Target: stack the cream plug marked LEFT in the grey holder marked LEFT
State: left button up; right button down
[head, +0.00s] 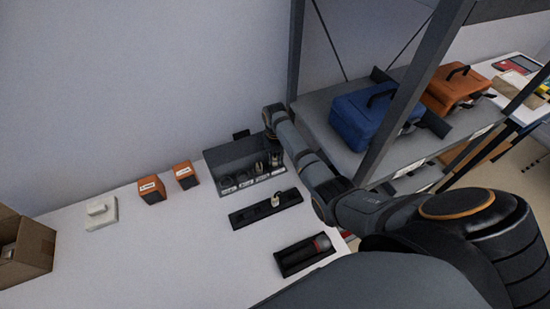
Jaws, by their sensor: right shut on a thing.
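The grey holder (240,158) stands at the back right of the white table, with several round places and small white labels too small to read. My right gripper (275,160) reaches down at the holder's right end. It is shut on a small pale thing that looks like a cream plug; its marking cannot be read, and I cannot tell whether it is seated. Another cream plug (276,200) stands upright in the black strip (250,215) in front of the holder, its marking also unreadable. My left gripper is not in view.
A black tray (291,266) with a dark and red cylinder lies nearer. Two orange boxes (151,189) (185,175), a white block (101,213) and a cardboard box (28,245) stand left. A shelf with a blue bag (358,122) stands right, close to my arm. The table's front middle is clear.

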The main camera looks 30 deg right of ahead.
aim_at(275, 157)
jog(key=shift+f, duration=0.1)
jog(key=shift+f, duration=0.25)
jog(key=c, duration=1.2)
grip_release()
notch_tip(275, 157, up, 13)
jog(key=shift+f, duration=0.1)
